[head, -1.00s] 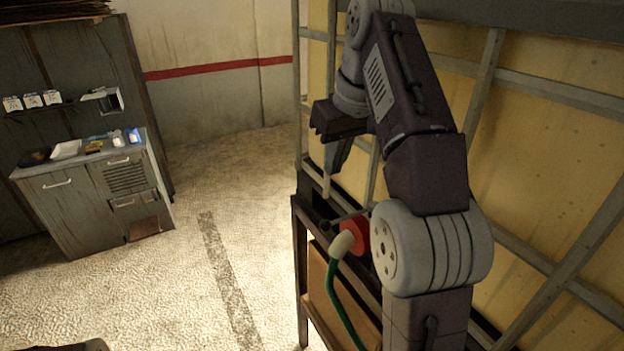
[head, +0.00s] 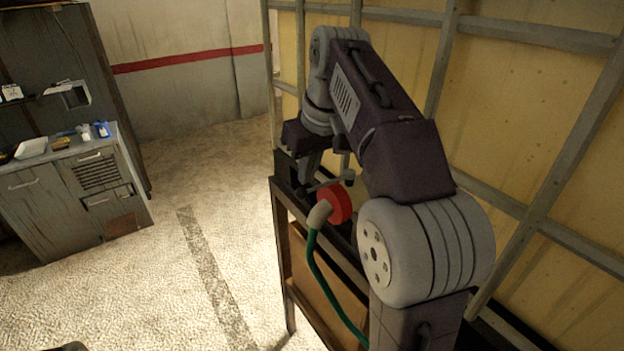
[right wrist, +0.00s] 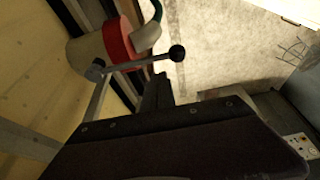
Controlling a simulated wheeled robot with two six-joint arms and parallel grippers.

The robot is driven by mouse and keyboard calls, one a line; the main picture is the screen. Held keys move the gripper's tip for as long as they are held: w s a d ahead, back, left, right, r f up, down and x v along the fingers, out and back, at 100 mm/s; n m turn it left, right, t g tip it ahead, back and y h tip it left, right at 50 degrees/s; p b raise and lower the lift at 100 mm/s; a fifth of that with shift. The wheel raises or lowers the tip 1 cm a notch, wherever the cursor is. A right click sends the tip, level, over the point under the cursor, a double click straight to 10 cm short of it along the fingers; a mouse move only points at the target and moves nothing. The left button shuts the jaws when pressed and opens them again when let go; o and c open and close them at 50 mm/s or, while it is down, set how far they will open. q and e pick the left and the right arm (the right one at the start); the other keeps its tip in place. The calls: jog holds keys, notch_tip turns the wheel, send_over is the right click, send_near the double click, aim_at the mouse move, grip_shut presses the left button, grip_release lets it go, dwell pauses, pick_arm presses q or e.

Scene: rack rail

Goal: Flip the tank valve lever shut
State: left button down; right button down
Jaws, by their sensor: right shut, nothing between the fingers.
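The valve shows as a red round body (head: 338,204) with a pale hose fitting (head: 319,214) and a green hose (head: 318,270) in the head view. Its thin grey lever (head: 328,183) sits just behind the red body. In the right wrist view the lever (right wrist: 142,63) runs from a grey hub to a dark ball knob (right wrist: 177,53), beside the red body (right wrist: 121,42). My right gripper (head: 306,172) is shut and empty, pointing down close to the lever. Its fingers (right wrist: 157,90) show just below the lever there; I cannot tell whether they touch.
A large yellowish panelled body (head: 520,110) behind grey metal bars stands at the right. A dark metal stand (head: 277,235) is under the valve. A grey cabinet (head: 70,195) with small items stands at the left. The floor (head: 215,250) between is clear.

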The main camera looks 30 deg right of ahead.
jog(key=shift+s+d, duration=0.1)
jog(key=shift+s, duration=0.8)
jog(key=shift+w, duration=0.1)
pick_arm(q)
jog(key=shift+r, duration=0.15)
